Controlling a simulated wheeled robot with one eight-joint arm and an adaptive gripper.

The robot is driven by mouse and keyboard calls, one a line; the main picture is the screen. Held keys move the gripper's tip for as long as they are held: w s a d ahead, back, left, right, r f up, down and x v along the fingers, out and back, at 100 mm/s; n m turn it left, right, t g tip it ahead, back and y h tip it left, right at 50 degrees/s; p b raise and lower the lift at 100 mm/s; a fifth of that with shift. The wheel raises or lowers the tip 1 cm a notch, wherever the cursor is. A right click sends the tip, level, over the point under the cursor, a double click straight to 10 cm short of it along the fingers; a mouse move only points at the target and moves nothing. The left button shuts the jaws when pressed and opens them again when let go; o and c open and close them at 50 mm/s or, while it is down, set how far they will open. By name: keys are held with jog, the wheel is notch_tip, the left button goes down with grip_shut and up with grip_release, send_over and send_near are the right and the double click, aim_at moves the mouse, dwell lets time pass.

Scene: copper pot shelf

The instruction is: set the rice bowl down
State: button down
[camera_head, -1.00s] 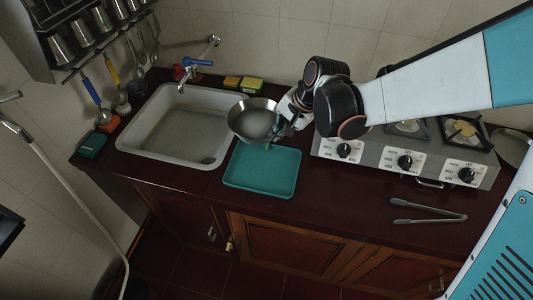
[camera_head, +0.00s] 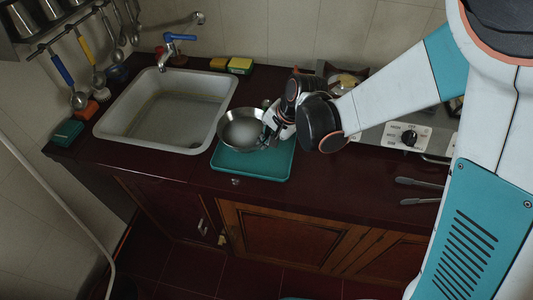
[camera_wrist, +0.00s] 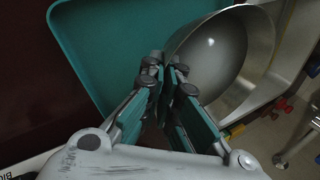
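The rice bowl (camera_head: 241,130) is a round, shiny metal bowl, upright over the back left part of the teal tray (camera_head: 282,167). I cannot tell whether its base touches the tray. My gripper (camera_head: 268,136) is at the bowl's right side. In the wrist view my gripper (camera_wrist: 168,77) has its fingertips close together on the rim of the bowl (camera_wrist: 212,55), with the tray (camera_wrist: 85,35) beneath. The bowl's underside is hidden.
The white sink (camera_head: 165,143) lies left of the tray, with a blue-handled faucet (camera_head: 168,50) behind it. Sponges (camera_head: 240,66) sit at the back. A stove (camera_head: 410,135) and tongs (camera_head: 420,190) are to the right. Dark red counter is clear right of the tray.

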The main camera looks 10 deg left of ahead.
jog(key=shift+f+b, duration=1.4)
jog(key=shift+f, duration=0.85)
jog(key=shift+f, duration=0.15)
jog(key=c, duration=1.8)
grip_release()
jog(key=shift+r, duration=0.3)
jog(key=p+v, duration=0.4)
jog(key=v, duration=0.8)
jog(key=shift+s+f, duration=0.1)
jog(key=shift+f, duration=0.05)
